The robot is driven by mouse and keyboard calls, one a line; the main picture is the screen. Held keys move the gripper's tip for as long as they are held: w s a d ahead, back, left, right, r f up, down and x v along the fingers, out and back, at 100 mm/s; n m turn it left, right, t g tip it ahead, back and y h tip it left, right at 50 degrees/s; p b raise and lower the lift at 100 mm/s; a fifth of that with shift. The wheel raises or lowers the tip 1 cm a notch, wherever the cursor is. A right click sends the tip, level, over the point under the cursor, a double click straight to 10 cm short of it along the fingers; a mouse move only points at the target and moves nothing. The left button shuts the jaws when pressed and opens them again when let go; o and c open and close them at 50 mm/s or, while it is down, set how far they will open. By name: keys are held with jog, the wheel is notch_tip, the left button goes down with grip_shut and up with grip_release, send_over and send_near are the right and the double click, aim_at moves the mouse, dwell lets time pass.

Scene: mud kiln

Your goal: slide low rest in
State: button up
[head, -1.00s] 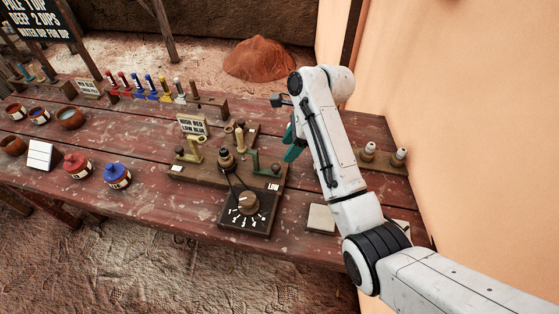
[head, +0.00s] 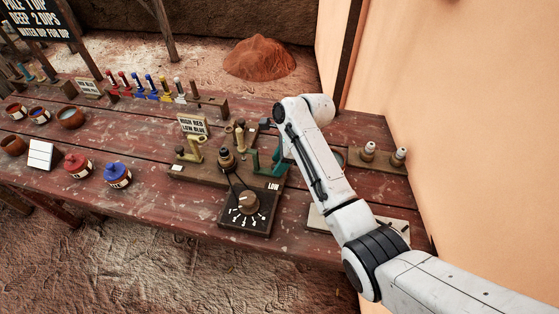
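A dark wooden fixture (head: 215,176) sits on the red-brown table. The low rest, a green upright bracket (head: 256,164), stands at its right side, above a small white label reading LOW (head: 273,187). A yellowish bracket (head: 191,150) stands at the fixture's left side. My gripper (head: 276,157), with teal fingers, is at the low rest's right side, partly behind my white arm. The fingers overlap the green bracket in the picture, so I cannot tell whether they touch it or how wide they are apart.
A dial box (head: 249,207) joins the fixture's front, with a dark knob (head: 226,158) behind it. A sign (head: 193,125) stands behind. Red (head: 77,165) and blue (head: 117,174) pots stand left.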

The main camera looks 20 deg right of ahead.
aim_at(259, 168)
grip_shut()
dwell(0.3)
jog(key=shift+w+a+r, duration=0.1)
jog(key=shift+w+a, duration=0.55)
jog(key=shift+a, duration=0.25)
jog(key=shift+w+a, duration=0.65)
jog(key=shift+a, duration=0.2)
jog(key=shift+o, duration=0.2)
grip_release()
jog(key=shift+w+a, duration=0.1)
jog(key=shift+a, duration=0.1)
jog(key=shift+o, duration=1.1)
jog(key=shift+d, duration=0.1)
jog(key=b+v, duration=0.1)
jog(key=v, duration=0.9)
jog(key=shift+r, duration=0.35)
